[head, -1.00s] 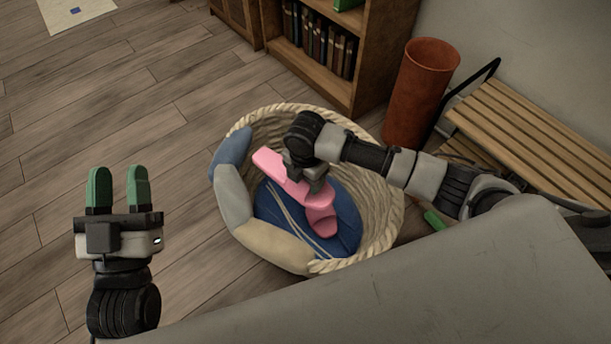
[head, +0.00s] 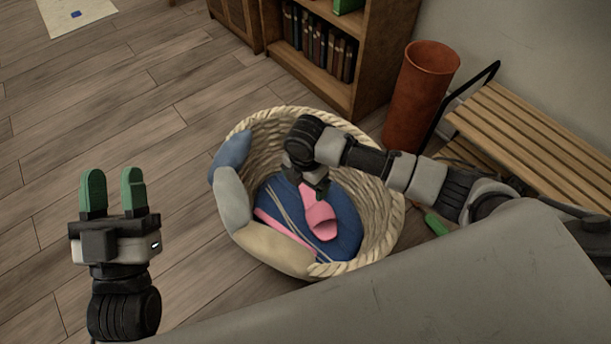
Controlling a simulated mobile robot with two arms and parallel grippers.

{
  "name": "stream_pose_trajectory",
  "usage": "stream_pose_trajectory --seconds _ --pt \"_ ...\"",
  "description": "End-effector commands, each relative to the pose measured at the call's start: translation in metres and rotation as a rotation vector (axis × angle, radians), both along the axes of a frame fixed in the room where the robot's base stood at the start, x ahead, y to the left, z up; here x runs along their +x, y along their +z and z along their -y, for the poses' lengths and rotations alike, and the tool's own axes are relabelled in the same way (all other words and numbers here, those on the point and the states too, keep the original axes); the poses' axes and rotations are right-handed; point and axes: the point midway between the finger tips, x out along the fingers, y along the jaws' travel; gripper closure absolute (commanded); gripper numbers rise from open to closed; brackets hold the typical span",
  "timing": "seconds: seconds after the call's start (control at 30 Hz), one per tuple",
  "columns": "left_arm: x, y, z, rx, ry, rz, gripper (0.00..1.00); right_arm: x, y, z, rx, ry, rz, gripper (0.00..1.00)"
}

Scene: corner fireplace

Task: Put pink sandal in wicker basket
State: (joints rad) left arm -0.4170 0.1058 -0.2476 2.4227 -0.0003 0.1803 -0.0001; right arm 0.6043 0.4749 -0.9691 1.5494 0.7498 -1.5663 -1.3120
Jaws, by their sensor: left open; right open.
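The wicker basket (head: 383,215) stands on the floor in the middle of the head view, with a blue cushion (head: 345,240) inside. The pink sandal (head: 318,222) lies in the basket on the blue cushion, partly hidden by my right gripper. A thin pink strip (head: 283,233) shows along the cushion's front left edge; I cannot tell if it belongs to the same sandal. My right gripper (head: 316,190) is open, pointing down inside the basket just above the sandal. My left gripper (head: 113,192) is open and empty over the floor, left of the basket.
A bookshelf (head: 318,78) stands behind the basket. A terracotta-coloured cylinder (head: 419,95) and a slatted wooden bench (head: 540,130) are to its right. A grey surface (head: 430,285) fills the lower right.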

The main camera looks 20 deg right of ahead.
Motion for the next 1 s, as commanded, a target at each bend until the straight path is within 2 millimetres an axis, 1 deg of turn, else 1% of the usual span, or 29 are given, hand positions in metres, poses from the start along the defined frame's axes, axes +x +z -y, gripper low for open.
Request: stream_pose_trajectory --seconds 0.1,0.27,0.4,0.57,0.77,1.0 --pt "0.002 -0.001 0.000 0.008 0.001 -0.030 0.57 0.000 0.005 0.000 0.000 0.000 0.000 0.07" --pt "0.010 -0.015 -0.001 0.044 0.009 -0.160 0.57 0.000 0.018 0.000 0.001 0.001 0.001 0.07" --pt "0.016 -0.032 -0.002 0.086 0.018 -0.308 0.57 0.000 0.034 0.000 0.001 0.001 0.001 0.07" --pt "0.019 -0.054 -0.006 0.132 0.028 -0.478 0.57 0.001 0.052 0.000 0.000 0.000 0.002 0.07" --pt "0.016 -0.081 -0.011 0.186 0.040 -0.695 0.57 0.001 0.074 0.000 0.001 0.000 0.002 0.07" --pt "0.004 -0.110 -0.020 0.241 0.053 -0.916 0.57 0.001 0.097 0.000 0.000 0.000 0.002 0.07"
